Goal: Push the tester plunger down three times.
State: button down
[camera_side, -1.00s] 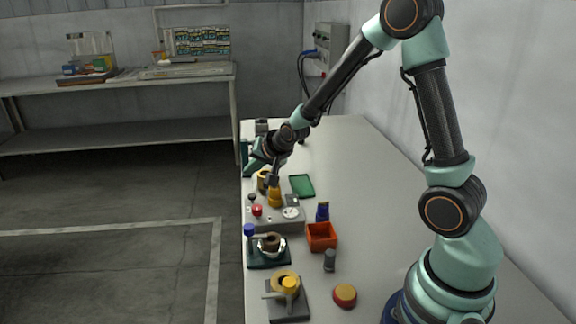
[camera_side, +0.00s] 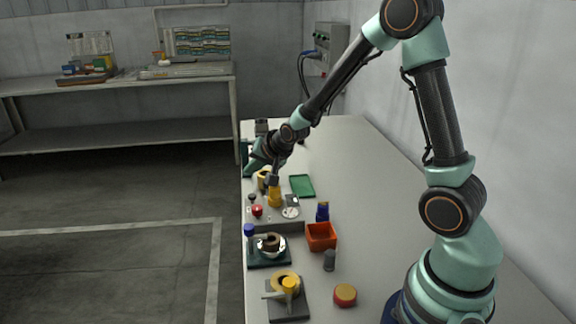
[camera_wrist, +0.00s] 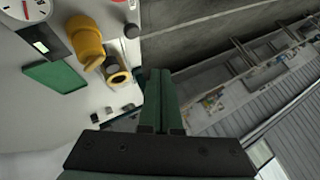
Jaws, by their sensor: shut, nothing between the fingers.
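The tester appears to be the grey box (camera_side: 285,225) with a round dial, a red button and a yellow post (camera_side: 274,198) in the side view. The yellow post (camera_wrist: 84,36) also shows at the upper left in the wrist view. I cannot make out its plunger clearly from the parts around it. My gripper (camera_wrist: 161,74) is shut and empty, with its green fingers together in the wrist view. In the side view it is near the far end of the tester, and its fingertips are hard to make out. I cannot tell whether it touches anything.
A yellow ring-shaped part (camera_wrist: 118,76) lies beside the post. A green tray (camera_side: 302,186) is right of the tester. The table's right side is clear.

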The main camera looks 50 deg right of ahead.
aim_at(252, 197)
dwell(0.8)
notch_tip(252, 197, up, 4)
jog(key=shift+f, duration=0.1)
dwell(0.3)
jog(key=shift+f, duration=4.4)
jog(key=shift+f, duration=0.1)
jog(key=shift+f, duration=0.3)
